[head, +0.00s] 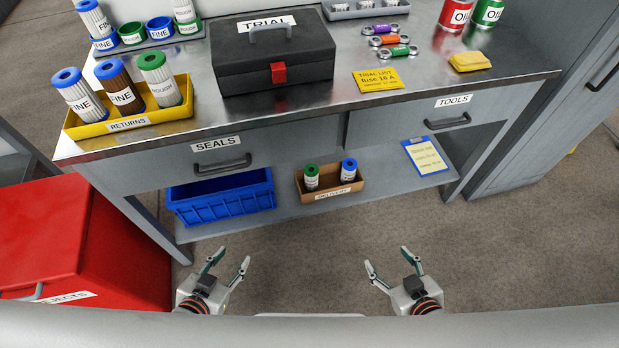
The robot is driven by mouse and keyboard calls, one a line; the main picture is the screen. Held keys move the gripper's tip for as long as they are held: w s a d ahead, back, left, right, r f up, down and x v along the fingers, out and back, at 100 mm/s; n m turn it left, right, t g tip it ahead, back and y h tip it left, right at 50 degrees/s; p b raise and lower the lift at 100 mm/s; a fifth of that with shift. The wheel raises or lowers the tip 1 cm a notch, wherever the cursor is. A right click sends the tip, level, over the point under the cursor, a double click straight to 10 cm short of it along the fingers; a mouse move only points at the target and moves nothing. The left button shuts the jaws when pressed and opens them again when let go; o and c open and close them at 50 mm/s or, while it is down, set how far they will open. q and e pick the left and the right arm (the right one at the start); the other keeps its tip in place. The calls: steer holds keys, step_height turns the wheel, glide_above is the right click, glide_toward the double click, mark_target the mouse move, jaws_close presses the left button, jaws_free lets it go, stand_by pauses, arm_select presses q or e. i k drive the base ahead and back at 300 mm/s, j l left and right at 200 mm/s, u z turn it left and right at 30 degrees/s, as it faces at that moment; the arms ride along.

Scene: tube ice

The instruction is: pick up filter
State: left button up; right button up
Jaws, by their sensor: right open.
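Filters are pleated cylinders with blue or green caps. In the yellow RETURNS tray (185,108) stand a white FINE filter (76,92) with a blue cap, a brown FINE filter (120,88) with a blue cap, and a white ROUGH filter (160,84) with a green cap. Two smaller filters, green-capped (311,178) and blue-capped (348,171), stand in the brown DELIVERY box (330,192) on the lower shelf. At the back left are a FINE filter (96,20) and a ROUGH filter (185,12). My left gripper (230,260) and right gripper (388,260) are open and empty, in front of the bench.
A black TRIAL toolbox (300,70), several coloured fuses, a yellow note (378,81) and oil cans (488,12) are on the bench. A blue crate (222,198) and clipboard (425,156) lie below. A red REJECTS bin (60,230) stands left. Floor ahead is clear.

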mark_target(311, 172)
steer(key=l+u, duration=0.65)
steer(key=u, duration=0.15)
steer(key=k+l+u, duration=0.15)
steer(key=l+u, duration=0.2)
steer(key=z, duration=0.1)
